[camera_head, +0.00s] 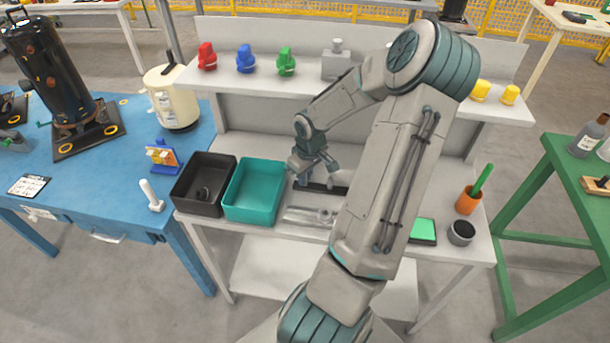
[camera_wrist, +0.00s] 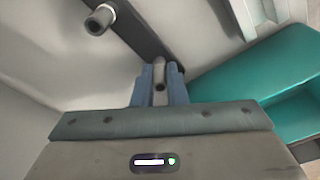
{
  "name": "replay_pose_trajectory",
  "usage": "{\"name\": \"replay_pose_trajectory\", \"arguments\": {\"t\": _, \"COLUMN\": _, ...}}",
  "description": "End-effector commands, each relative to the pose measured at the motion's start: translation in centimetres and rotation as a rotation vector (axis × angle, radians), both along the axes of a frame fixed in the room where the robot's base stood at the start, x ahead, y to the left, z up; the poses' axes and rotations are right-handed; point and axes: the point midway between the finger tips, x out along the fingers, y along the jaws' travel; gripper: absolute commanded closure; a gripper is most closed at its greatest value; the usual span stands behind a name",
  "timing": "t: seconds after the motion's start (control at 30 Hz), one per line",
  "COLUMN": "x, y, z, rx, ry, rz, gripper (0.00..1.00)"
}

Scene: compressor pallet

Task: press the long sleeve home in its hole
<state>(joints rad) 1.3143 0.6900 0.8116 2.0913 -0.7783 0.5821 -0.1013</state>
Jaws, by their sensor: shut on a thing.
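My gripper (camera_head: 316,172) points down over the grey workbench, at a dark bar (camera_head: 322,187). In the wrist view its blue fingers (camera_wrist: 160,88) are shut on a narrow grey piece, apparently the long sleeve (camera_wrist: 159,70). The piece stands at the near end of the dark bar (camera_wrist: 140,32). Whether it is in a hole, and how deep, is hidden by the fingers. Another grey round sleeve (camera_wrist: 98,21) stands up from the bar farther along, apart from my fingers.
A teal bin (camera_head: 255,192) stands close to the left of my gripper, with a black bin (camera_head: 203,184) beyond it. A grey tray (camera_head: 305,217) lies in front. A shelf with coloured parts (camera_head: 285,62) runs behind. An orange cup (camera_head: 468,200) stands at the right.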

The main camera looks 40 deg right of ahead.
Motion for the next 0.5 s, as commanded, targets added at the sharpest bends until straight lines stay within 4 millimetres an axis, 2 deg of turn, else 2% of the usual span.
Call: {"name": "replay_pose_trajectory", "arguments": {"t": 0.5, "x": 0.0, "y": 0.0, "z": 2.7, "rx": -0.001, "ry": -0.001, "rz": 0.000, "gripper": 1.00}}
